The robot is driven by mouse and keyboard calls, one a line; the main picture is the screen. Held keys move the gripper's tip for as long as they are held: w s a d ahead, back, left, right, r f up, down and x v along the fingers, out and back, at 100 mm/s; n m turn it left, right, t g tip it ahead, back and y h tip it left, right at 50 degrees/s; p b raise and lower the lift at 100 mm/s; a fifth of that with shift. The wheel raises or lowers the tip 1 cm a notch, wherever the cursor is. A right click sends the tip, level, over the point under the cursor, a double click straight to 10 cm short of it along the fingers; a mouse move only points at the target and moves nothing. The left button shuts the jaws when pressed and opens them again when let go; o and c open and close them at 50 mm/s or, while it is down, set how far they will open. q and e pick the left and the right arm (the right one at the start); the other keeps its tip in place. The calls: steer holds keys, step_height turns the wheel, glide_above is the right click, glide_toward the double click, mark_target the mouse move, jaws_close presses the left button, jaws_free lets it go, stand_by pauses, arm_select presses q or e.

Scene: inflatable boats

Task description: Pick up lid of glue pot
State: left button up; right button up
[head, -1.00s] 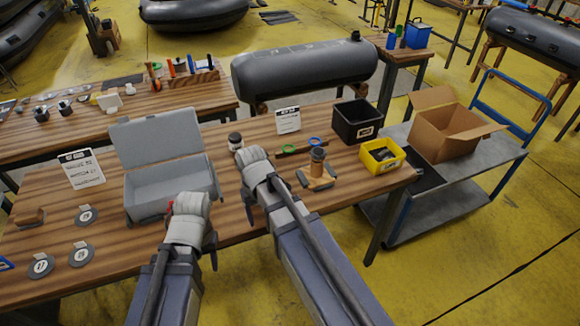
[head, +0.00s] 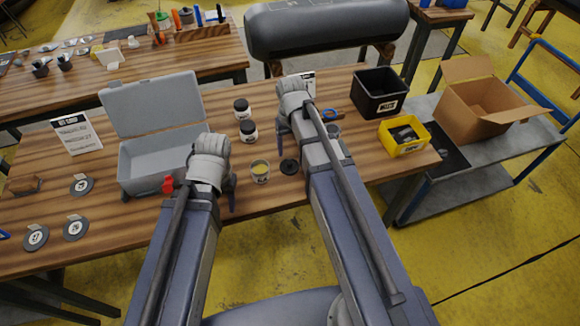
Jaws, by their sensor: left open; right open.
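An open glue pot (head: 260,171) with yellowish contents stands upright near the table's front edge. A small dark round disc, which looks like its lid (head: 289,166), lies flat on the table just right of it. My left gripper (head: 210,158) is open, in front of the grey toolbox and left of the pot; its fingers are mostly hidden by its own hand. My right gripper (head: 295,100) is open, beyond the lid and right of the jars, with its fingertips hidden. The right forearm passes close to the lid's right side.
Two dark-lidded jars (head: 248,131) (head: 241,106) stand behind the pot. The open grey toolbox (head: 160,162) is on the left. A black bin (head: 379,93) and a yellow bin (head: 404,136) stand on the right. Patch discs (head: 76,228) lie at the front left.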

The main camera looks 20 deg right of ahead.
mark_target(289, 162)
steer(key=shift+a+f+b, duration=0.15)
steer(key=shift+f+b, duration=1.25)
steer(key=shift+f, duration=0.15)
steer(key=shift+a+f+b, duration=0.1)
steer(key=shift+f+b, duration=1.25)
steer(key=shift+f, duration=0.2)
steer(key=shift+r, duration=0.1)
steer(key=shift+c, duration=0.2)
jaws_close()
